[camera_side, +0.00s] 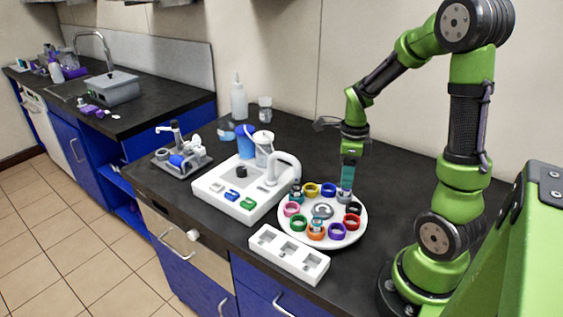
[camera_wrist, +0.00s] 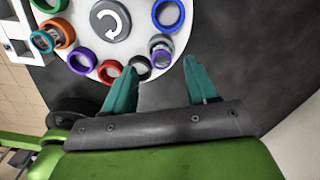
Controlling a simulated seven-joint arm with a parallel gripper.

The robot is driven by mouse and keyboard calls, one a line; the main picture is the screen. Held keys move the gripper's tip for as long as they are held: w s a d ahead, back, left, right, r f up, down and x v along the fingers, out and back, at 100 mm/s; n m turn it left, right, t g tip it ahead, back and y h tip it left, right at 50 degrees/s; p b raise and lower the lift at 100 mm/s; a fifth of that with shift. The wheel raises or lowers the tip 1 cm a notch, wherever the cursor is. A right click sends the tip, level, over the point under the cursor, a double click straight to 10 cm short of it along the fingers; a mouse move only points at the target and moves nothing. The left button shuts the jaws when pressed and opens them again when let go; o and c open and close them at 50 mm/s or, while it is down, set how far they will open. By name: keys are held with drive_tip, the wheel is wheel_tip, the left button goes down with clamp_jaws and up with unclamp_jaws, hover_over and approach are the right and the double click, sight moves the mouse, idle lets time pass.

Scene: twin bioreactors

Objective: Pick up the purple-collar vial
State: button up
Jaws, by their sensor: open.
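A white round carousel (camera_side: 361,224) holds a ring of coloured collars. A purple ring (camera_side: 337,231) sits near its front right edge; it also shows in the wrist view (camera_wrist: 72,62) and looks empty. A grey ring with a vial-like piece in it (camera_wrist: 162,49) shows a purplish rim; I cannot tell surely whether this is the purple-collar vial. My gripper (camera_wrist: 160,66) is open and empty, pointing down, its teal fingers to either side of and just short of that grey ring. In the side view, my gripper (camera_side: 347,184) is above the carousel's back right edge, hiding part of it.
A black ring (camera_wrist: 140,67) and a blue ring (camera_wrist: 168,14) flank the grey one closely. A white block with square wells (camera_side: 289,255) stands in front of the carousel. A white station with a curved arm (camera_side: 262,176) stands left. Dark counter to the right is clear.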

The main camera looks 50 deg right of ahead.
sight(346, 192)
wheel_tip(346, 192, down, 4)
drive_tip(key=shift+d+r, duration=0.1)
drive_tip(key=shift+r, duration=0.05)
